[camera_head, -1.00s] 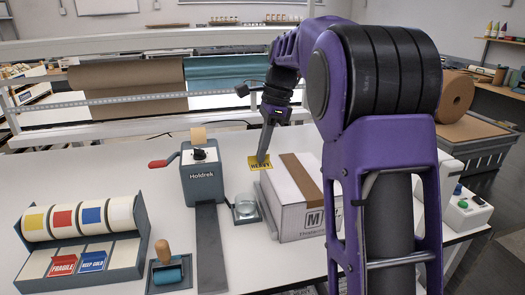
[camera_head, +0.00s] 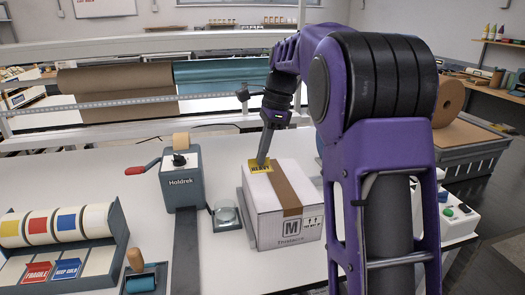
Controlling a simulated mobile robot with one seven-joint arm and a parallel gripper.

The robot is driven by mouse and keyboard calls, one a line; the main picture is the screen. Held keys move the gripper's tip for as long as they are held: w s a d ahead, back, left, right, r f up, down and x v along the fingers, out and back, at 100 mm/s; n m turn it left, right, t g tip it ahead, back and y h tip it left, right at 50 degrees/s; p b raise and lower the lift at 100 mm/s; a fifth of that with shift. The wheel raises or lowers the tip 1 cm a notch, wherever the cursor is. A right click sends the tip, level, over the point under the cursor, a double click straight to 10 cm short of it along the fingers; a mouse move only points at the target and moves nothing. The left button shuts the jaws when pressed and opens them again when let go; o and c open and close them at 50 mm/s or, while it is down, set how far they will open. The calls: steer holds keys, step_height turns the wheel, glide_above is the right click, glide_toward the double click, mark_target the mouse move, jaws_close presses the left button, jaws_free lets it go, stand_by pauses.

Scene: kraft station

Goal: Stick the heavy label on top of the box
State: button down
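The yellow heavy label (camera_head: 261,168) is at the tip of my gripper (camera_head: 263,158). It appears over the back left part of the top of the white box (camera_head: 272,212), left of the brown tape strip. I cannot tell whether it touches the box top or is just above it. My gripper points down and appears shut on the label; its fingertips are small in view. The box stands upright on the white table, with a large M on its front side.
Left of the box are a small glass dish (camera_head: 227,217) and a grey Holdrek dispenser (camera_head: 181,178) with a red handle. A label rack (camera_head: 106,250) with red and blue labels and a blue hand roller (camera_head: 141,284) are at front left. A control box (camera_head: 457,219) stands at right.

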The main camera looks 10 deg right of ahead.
mark_target(263, 168)
steer(key=x, duration=0.2)
steer(key=d+b+x, duration=0.1)
steer(key=x, duration=0.1)
steer(key=shift+f, duration=0.15)
steer(key=shift+f+b, duration=0.7)
steer(key=shift+b, duration=0.35)
steer(key=shift+r+p, duration=0.1)
steer(key=shift+p, duration=0.35)
steer(key=shift+f, duration=0.5)
stand_by(0.4)
steer(key=c, duration=1)
jaws_free()
